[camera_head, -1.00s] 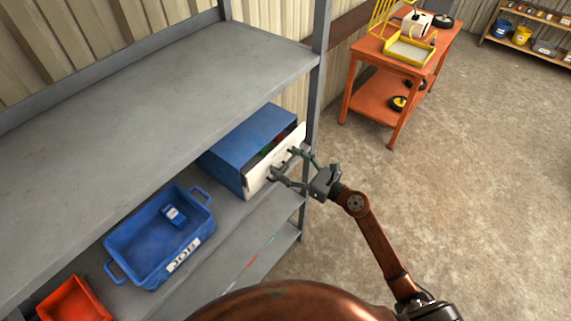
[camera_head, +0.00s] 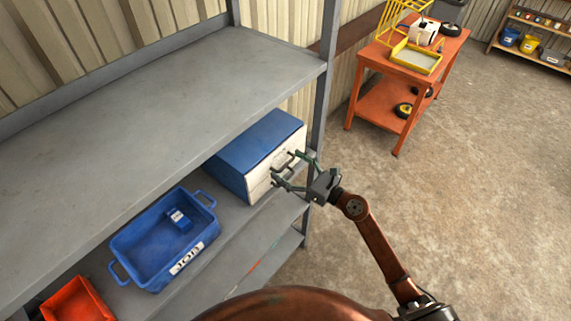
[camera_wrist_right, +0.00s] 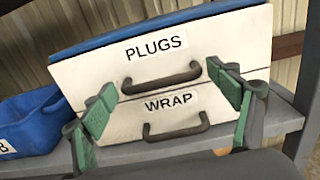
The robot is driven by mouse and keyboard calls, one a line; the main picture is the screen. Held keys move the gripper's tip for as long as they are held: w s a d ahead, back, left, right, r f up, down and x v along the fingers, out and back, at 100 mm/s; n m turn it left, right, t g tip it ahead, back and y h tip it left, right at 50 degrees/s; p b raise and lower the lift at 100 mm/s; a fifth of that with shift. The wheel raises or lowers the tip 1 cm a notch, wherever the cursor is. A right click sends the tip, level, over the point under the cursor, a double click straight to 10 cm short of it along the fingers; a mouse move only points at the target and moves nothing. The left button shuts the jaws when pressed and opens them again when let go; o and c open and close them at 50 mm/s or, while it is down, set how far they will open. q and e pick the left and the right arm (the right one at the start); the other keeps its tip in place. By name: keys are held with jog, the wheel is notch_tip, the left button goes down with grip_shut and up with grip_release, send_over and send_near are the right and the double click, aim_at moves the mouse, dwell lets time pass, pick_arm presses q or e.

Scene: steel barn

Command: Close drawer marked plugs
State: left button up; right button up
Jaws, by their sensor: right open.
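The white drawer front marked PLUGS (camera_wrist_right: 158,50) is the upper of two on a blue cabinet (camera_head: 250,143) on the shelf. In the head view the fronts look flush with the cabinet and no drawer inside shows. The PLUGS drawer has a dark handle (camera_wrist_right: 161,80). Below it is the drawer marked WRAP (camera_wrist_right: 170,105), with its own handle. My right gripper (camera_head: 288,168) is open and empty in front of the drawers. In the right wrist view its fingers stand on either side of the PLUGS handle. I cannot tell whether they touch the front. My left gripper is not in view.
A blue bin marked JOB (camera_head: 150,262) with a small blue item in it stands left of the cabinet. A red bin (camera_head: 75,301) is further left. A grey shelf post (camera_head: 322,110) is close behind my right gripper. Open floor lies right.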

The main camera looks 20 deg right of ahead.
jog(key=v, duration=1.1)
